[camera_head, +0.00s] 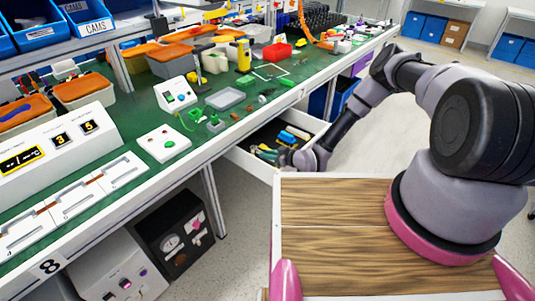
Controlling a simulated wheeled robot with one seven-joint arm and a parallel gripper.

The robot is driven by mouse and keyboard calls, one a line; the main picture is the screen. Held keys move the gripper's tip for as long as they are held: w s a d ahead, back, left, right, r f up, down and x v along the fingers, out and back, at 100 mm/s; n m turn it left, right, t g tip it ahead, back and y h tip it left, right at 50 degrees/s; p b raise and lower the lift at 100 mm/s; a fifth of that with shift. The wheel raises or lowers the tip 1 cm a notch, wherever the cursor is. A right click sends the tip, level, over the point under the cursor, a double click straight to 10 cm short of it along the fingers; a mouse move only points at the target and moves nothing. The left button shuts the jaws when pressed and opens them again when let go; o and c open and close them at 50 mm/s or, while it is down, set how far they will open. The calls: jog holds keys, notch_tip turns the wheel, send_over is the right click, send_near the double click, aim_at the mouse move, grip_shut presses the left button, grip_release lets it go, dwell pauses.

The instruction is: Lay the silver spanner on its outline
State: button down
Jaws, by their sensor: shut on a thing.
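My gripper (284,158) is low at the end of my arm, at the open drawer (246,164) under the bench's front edge. It is small and dark in this view, and its fingertips are hard to see. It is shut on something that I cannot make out. I cannot pick out the silver spanner. Tools with blue, yellow and green handles (266,152) lie in the drawer beside my gripper. I cannot make out a spanner outline; white corner marks (271,72) show on the green bench top.
The green bench (133,95) runs along the left, with a grey tray (225,98), a white button box (164,144), a red bin (277,52) and several small parts. A wooden-topped surface (335,205) is in front. Open floor lies to the right.

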jog(key=shift+f, duration=0.15)
jog(key=c, duration=0.8)
grip_release()
jog(key=shift+o, duration=0.2)
